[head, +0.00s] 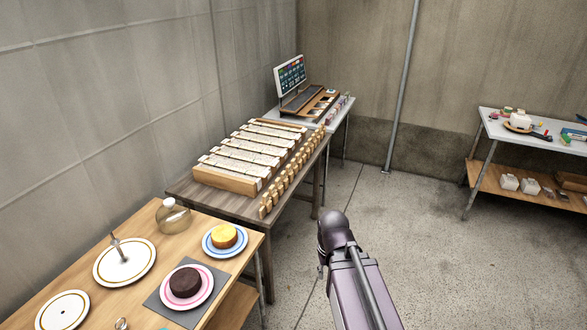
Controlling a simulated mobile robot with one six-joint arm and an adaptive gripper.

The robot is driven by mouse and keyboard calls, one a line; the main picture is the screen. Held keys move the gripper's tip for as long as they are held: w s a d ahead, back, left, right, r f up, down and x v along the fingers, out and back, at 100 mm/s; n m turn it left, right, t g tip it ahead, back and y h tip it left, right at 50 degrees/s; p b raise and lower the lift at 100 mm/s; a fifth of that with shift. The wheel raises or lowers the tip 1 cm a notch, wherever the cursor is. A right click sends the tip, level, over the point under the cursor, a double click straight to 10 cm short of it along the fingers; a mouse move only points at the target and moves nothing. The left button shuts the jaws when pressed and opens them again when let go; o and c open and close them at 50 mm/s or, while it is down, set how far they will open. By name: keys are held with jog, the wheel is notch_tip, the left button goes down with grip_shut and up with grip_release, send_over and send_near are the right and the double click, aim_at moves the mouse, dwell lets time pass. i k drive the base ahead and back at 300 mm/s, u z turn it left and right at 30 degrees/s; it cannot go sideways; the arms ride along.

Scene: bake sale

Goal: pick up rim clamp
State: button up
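I cannot pick out a rim clamp for certain. A small shiny metal piece (121,323) lies at the near edge of the wooden table (185,242), cut by the bottom of the picture; I cannot tell what it is. Several small coloured items (540,133) lie on the far right table, too small to name. My purple arm (355,285) rises from the bottom centre over the floor, apart from the tables. My gripper is not visible.
The wooden table holds a gold-rimmed plate with an upright rod (125,262), a dark cake (186,282), a yellow cake (224,236) and a glass jar (172,215). Behind are a rack (225,180) and a monitor (290,75). The floor (430,230) between tables is clear.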

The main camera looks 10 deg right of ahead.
aim_at(292, 163)
jog(key=z, duration=0.35)
jog(key=i, duration=1.6)
